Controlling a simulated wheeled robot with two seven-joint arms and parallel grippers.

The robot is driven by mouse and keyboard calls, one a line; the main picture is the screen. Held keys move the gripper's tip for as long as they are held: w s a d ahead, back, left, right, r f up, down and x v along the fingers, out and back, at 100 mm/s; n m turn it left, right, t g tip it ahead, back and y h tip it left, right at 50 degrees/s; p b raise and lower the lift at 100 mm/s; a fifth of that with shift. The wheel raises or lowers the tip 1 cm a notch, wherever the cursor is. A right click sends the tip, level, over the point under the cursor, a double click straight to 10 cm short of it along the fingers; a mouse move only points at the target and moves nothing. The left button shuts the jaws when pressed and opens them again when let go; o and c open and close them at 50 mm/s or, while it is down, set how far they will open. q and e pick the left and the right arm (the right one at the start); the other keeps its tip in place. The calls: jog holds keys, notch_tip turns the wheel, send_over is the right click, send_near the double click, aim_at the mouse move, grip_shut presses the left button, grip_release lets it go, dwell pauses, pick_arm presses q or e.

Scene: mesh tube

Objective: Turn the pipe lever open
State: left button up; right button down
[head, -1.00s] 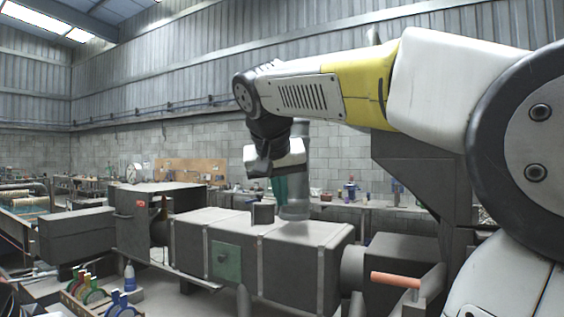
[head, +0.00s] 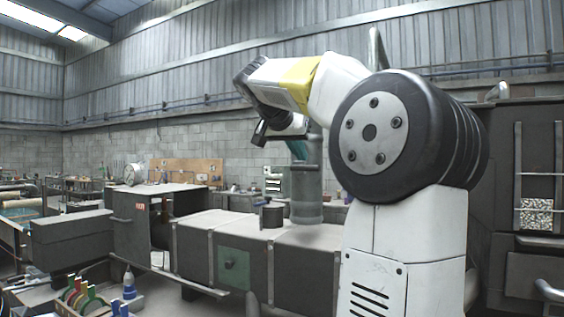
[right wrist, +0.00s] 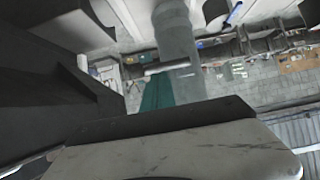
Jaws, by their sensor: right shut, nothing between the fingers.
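A grey vertical pipe (head: 307,180) stands on top of the long grey metal housing, right of centre in the head view. A teal flat piece (head: 298,150) shows beside its upper part, partly behind my right arm; it may be the lever, but I cannot tell. The right wrist view shows the pipe (right wrist: 178,50) with the teal piece (right wrist: 158,92) beside it and a short pale rod across it. My right gripper (head: 259,134) is shut and empty, above and left of the pipe, apart from it in the picture. My left gripper is out of view.
The grey housing (head: 205,243) runs across the middle, with a short dark cylinder (head: 271,215) on top beside the pipe. A bottle (head: 129,284) and coloured-handled tools (head: 85,298) are at lower left. My right arm covers the housing's right end.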

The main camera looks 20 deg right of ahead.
aim_at(309, 166)
jog(key=shift+x, duration=2.05)
jog(key=shift+d, duration=0.1)
